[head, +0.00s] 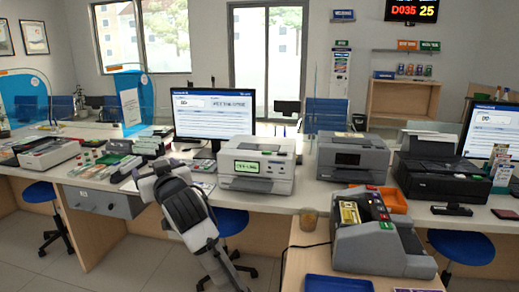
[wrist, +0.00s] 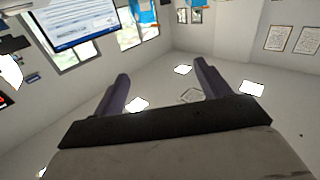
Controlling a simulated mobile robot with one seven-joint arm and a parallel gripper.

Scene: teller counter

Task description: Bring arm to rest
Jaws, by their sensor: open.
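My gripper (wrist: 162,70) shows in the wrist view with its two dark purple fingers spread apart. Nothing is between the fingers. Behind them is a pale surface with bright square panels, which looks like the ceiling. In the head view my grey and black arm (head: 195,212) rises in front of the counter (head: 84,182), its upper end near the counter edge left of the white printer (head: 257,166).
A monitor (head: 214,112) stands behind the printer; a grey printer (head: 352,158) and a black one (head: 443,174) stand to the right. Blue stools stand below.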

